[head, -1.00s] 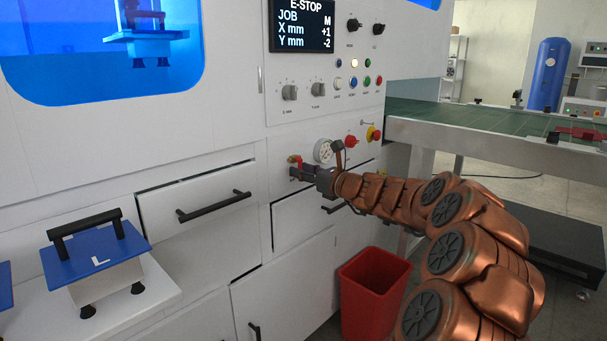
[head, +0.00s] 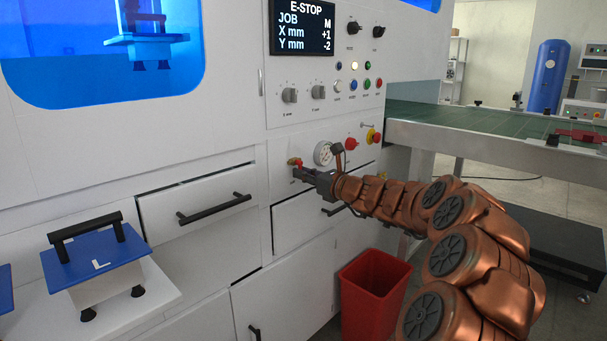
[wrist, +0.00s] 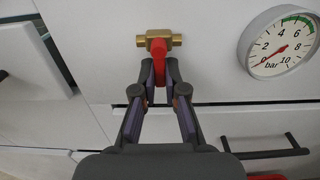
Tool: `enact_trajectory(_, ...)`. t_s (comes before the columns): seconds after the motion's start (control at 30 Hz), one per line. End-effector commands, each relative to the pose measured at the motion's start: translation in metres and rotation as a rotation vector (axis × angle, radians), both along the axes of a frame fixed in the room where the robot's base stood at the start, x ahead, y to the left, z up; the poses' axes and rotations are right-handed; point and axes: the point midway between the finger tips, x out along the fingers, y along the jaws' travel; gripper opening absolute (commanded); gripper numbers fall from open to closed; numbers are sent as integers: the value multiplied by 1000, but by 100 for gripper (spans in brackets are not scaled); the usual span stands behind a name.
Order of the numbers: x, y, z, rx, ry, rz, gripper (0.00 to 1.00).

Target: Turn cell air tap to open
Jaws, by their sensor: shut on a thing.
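The cell air tap is a brass valve body with a red lever (wrist: 158,55) in the wrist view. The brass body (wrist: 146,41) lies across the white panel, and the lever points down toward me. My gripper (wrist: 160,88) is shut on the lever's lower end, which the fingers partly hide. In the head view the tap's red lever (head: 295,163) shows small at the tip of my gripper (head: 305,172). A round pressure gauge (wrist: 281,42) sits right of the tap, its needle low, near zero.
Drawers with black handles (wrist: 264,154) lie below the tap panel. Red knobs (head: 351,143) and an emergency stop button (head: 374,135) are to the right. A red bin (head: 372,290) stands on the floor below my arm. The screen (head: 303,27) reads E-STOP.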

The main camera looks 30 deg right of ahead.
Motion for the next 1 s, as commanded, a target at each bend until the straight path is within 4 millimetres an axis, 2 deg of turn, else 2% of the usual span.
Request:
enact_trajectory(0.2,1,0,6,-61,-19,4,0)
enact_trajectory(0.77,1,-2,1,-116,-28,1,0)
enact_trajectory(0.8,1,-2,1,-116,-28,1,13)
enact_trajectory(1.0,1,-3,0,-116,-27,0,34)
